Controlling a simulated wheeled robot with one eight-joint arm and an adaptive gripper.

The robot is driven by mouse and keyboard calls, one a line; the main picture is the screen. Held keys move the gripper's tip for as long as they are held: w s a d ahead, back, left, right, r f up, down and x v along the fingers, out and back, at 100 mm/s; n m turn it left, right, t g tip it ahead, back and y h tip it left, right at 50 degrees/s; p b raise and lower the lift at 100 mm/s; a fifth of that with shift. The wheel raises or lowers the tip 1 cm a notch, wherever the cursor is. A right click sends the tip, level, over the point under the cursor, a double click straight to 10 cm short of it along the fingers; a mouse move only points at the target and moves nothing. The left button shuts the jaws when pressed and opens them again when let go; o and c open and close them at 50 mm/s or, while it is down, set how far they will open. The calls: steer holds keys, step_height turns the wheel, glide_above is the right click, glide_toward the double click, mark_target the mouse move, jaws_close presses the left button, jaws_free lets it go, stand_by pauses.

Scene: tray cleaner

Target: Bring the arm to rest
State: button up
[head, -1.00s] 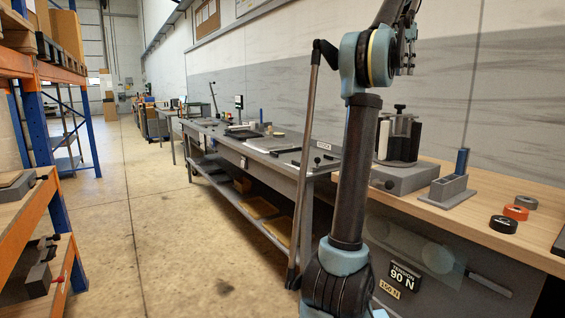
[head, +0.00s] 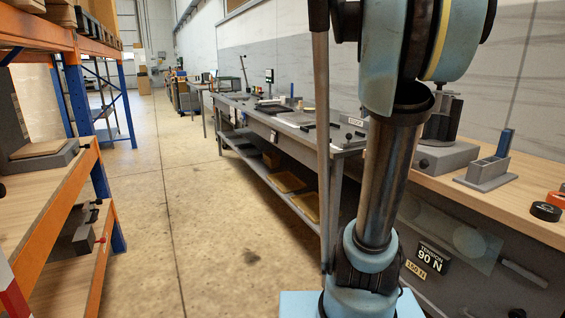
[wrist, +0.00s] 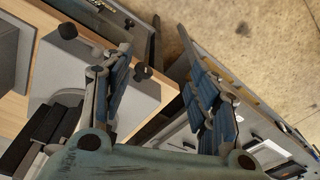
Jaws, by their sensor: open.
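In the wrist view my gripper (wrist: 158,58) is open, its two blue-padded fingers spread apart. I see nothing between them but parts of the scene beyond: a grey block with dark knobs at left, a bench edge and bare floor. In the head view my arm rises through the right half of the picture and leaves the top edge. The gripper itself is out of that view.
A workbench (head: 465,205) along the right carries a grey machine (head: 445,157), a grey holder (head: 488,172) and a black roll (head: 545,212). A grey table (head: 285,125) stands beyond. An orange-framed shelf (head: 85,190) is at left. The floor aisle (head: 165,200) is clear.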

steer(key=s+a+f+n, duration=0.2)
steer(key=s+f, duration=0.4)
steer(key=f, duration=0.5)
steer(key=s+a+f+n, duration=0.3)
steer(key=s+a+f, duration=0.2)
steer(key=f, duration=0.6)
steer(key=s+a+f+n+t, duration=0.1)
steer(key=s+a+f+n, duration=0.2)
steer(key=s+f, duration=0.4)
step_height(320, 180, down, 4)
steer(key=shift+a+r, duration=0.1)
steer(key=shift+a, duration=0.5)
